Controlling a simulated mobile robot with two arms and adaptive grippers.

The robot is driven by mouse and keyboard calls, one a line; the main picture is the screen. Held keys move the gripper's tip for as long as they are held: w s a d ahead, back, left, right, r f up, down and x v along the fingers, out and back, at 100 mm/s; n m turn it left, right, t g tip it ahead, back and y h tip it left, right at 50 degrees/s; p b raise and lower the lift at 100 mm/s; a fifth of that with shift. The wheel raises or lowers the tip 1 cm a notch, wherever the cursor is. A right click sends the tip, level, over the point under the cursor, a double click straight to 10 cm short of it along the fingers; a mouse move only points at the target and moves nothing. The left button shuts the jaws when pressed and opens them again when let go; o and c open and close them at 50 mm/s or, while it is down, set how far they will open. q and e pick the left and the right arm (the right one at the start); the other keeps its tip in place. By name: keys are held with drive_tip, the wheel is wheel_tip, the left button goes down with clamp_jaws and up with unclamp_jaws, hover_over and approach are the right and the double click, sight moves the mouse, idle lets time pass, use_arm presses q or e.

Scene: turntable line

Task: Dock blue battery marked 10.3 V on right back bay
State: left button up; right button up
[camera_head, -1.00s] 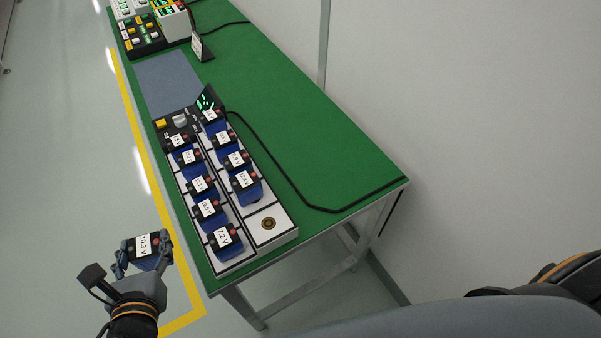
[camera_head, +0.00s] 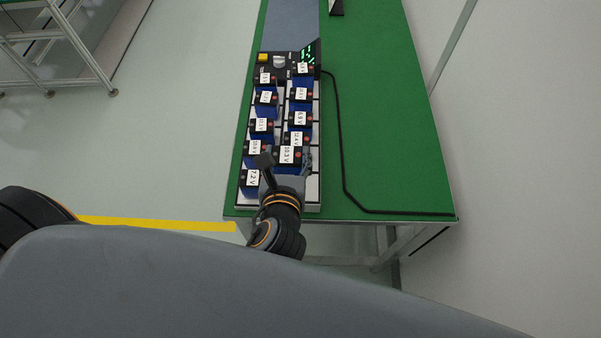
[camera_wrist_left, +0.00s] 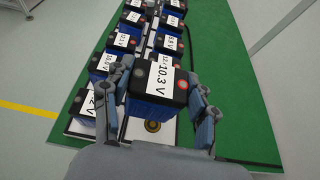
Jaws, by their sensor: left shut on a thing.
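The blue battery marked 10.3 V (camera_head: 289,154) has a black top and a white label. My left gripper (camera_head: 286,159) is shut on it, one finger on each side, over the near end of the right row of the white rack (camera_head: 313,188). In the left wrist view the battery (camera_wrist_left: 158,78) hangs upright between the fingers, apart from the empty bay with a brass ring (camera_wrist_left: 152,127), which shows just below its near side. In the head view the hand hides this bay. My right gripper is not in view.
Several blue batteries fill the other bays, including one marked 7.2 V (camera_head: 250,179) to the left and a 12.4 V one (camera_head: 297,138) just behind. A black cable (camera_head: 343,160) runs along the green table (camera_head: 390,130), otherwise bare on the right.

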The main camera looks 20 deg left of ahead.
sight(299, 172)
use_arm(q)
drive_tip(key=shift+w+d+f, duration=0.1)
drive_tip(key=shift+d+f, duration=0.3)
drive_tip(key=shift+f, duration=0.2)
drive_tip(key=shift+w+d+f, duration=0.1)
drive_tip(key=shift+d+f, duration=0.3)
drive_tip(key=shift+f, duration=0.15)
drive_tip(key=f, duration=0.1)
drive_tip(key=d+f+b, duration=0.1)
drive_tip(key=f, duration=0.1)
drive_tip(key=shift+f, duration=0.15)
drive_tip(key=shift+a+f, duration=0.1)
drive_tip(key=shift+f, duration=0.25)
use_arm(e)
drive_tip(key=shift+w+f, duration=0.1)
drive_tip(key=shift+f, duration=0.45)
use_arm(q)
drive_tip(key=o, duration=1.6)
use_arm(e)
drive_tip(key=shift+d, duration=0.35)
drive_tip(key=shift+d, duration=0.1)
